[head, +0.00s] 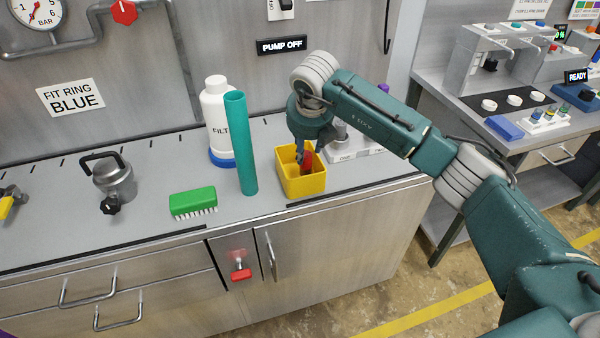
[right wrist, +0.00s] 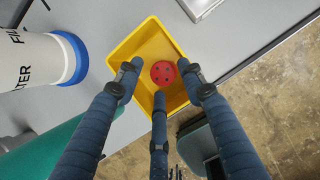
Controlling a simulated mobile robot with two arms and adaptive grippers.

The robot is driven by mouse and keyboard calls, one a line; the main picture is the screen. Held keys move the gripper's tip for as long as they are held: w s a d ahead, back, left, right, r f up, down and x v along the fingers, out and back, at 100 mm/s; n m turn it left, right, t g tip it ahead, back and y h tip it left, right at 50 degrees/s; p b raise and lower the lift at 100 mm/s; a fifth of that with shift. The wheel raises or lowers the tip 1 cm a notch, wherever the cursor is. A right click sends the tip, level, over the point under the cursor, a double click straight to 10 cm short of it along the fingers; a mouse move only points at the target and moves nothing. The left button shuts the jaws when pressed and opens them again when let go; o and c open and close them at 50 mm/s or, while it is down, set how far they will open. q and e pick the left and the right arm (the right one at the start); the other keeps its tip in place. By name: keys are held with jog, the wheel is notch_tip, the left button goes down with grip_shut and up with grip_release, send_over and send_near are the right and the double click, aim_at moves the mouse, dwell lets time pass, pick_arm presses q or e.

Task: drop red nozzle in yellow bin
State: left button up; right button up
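The yellow bin (head: 304,186) stands on the counter near its front edge, right of a teal tube. My right gripper (head: 305,155) reaches down into the bin from above. The red nozzle (head: 307,162) is inside the bin, partly hidden by the fingers and the bin wall. In the right wrist view, the nozzle (right wrist: 163,73) shows as a red disc with dark holes, inside the outline of the bin (right wrist: 137,42). The fingers of my right gripper (right wrist: 160,76) are spread around it, with gaps visible between the disc and the fingertips. My left gripper is not in view.
The upright teal tube (head: 240,145) and a white filter bottle (head: 217,115) stand close left of the bin. A green brush (head: 193,202) and a metal pot (head: 115,181) lie farther left. Another bench (head: 440,85) stands at the right, across a floor gap.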

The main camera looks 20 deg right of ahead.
jog(key=shift+o, duration=0.6)
jog(key=v, duration=1.2)
jog(key=shift+s+a+f, duration=0.1)
